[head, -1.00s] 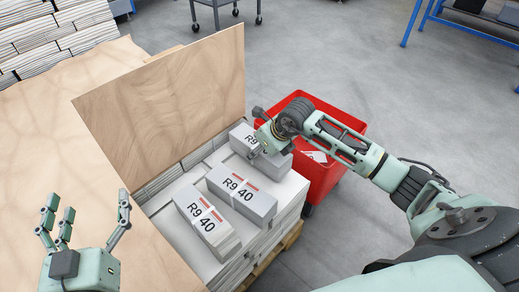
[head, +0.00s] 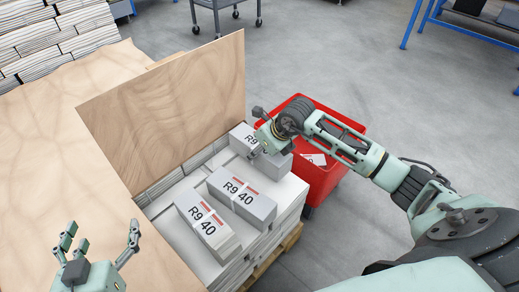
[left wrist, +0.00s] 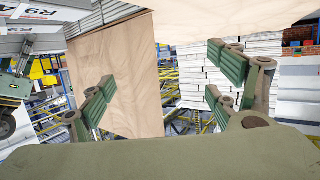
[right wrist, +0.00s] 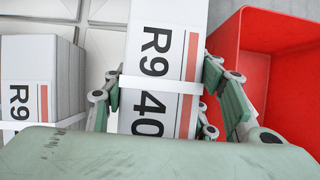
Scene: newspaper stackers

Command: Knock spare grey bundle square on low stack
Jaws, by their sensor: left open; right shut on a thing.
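The low stack (head: 283,211) is made of pale bundles on a pallet. On its top lie three grey bundles labelled R9 40: a near one (head: 207,222), a middle one (head: 240,195) and a far one (head: 279,164). My right gripper (head: 262,146) is shut on the far bundle, which lies between its fingers in the right wrist view (right wrist: 155,50). That bundle sits at the stack's edge by the red bin; its underside is hidden. My left gripper (head: 102,235) is open and empty over the wooden surface at lower left, away from the bundles.
An upright wooden board (head: 172,98) borders the stack's back left side. A red bin (head: 335,178) stands right behind the stack with paper in it. A wooden top (head: 60,125) fills the left. A grey cart (head: 228,5) and blue-framed table (head: 470,20) stand farther back.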

